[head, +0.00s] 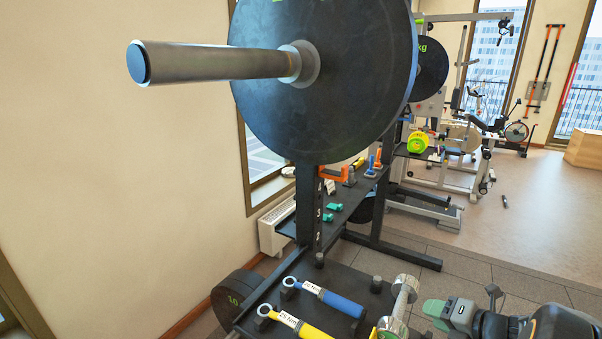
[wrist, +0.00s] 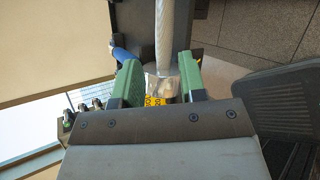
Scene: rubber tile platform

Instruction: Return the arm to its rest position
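My gripper (head: 434,315) is at the lower right of the head view, its green fingers pointing left. In the wrist view my gripper (wrist: 157,66) has its two green fingers apart, with nothing clearly gripped. A chrome knurled bar (head: 401,300) lies just left of my gripper on the dark shelf (head: 350,277). In the wrist view the chrome bar (wrist: 162,35) shows between and beyond the fingertips, with a yellow part below its end. A narrow gap seems to separate it from the fingers in the head view.
A blue-handled tool (head: 330,298) and a yellow-handled tool (head: 295,323) lie on the same shelf. A loaded barbell (head: 215,64) juts out above on the rack. Floor to the right (head: 535,205) is largely clear.

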